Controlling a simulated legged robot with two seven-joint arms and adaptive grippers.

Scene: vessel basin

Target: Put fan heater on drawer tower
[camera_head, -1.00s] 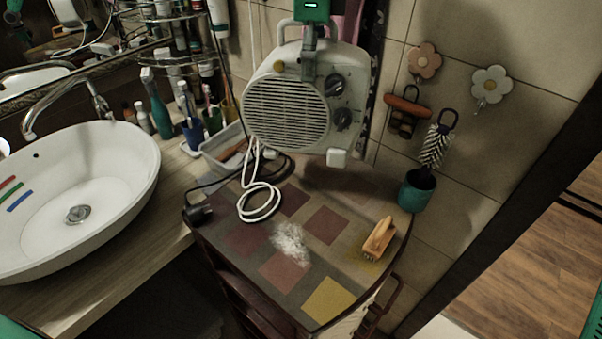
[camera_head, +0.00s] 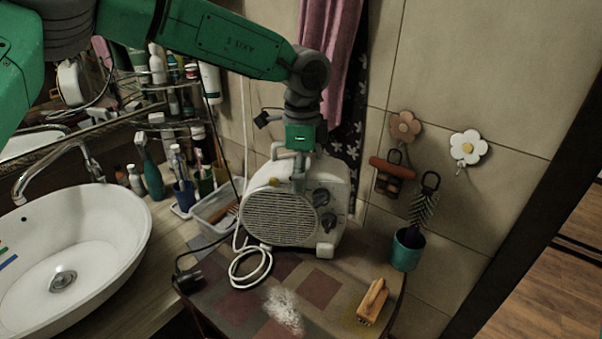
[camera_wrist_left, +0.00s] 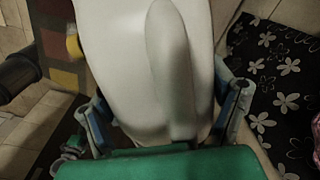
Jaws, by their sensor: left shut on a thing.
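The white fan heater (camera_head: 284,217), with a round grille and two dark knobs, is upright at the back of the drawer tower's patchwork top (camera_head: 244,301). Its base is at or just above that top; I cannot tell whether it touches. My left gripper (camera_head: 298,160) comes down from above and is shut on the heater's top handle. In the left wrist view, the heater's pale body (camera_wrist_left: 120,70) fills the space between the fingers (camera_wrist_left: 165,115). The heater's white cord (camera_head: 250,268) lies coiled in front of it. My right gripper is not in view.
An orange-handled brush (camera_head: 373,301) and white powder (camera_head: 283,308) are on the tower top. A teal cup (camera_head: 406,250) with a dark brush stands at its right edge. A grey bin (camera_head: 219,208) and black plug (camera_head: 190,281) are at left. The sink (camera_head: 95,235) is further left.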

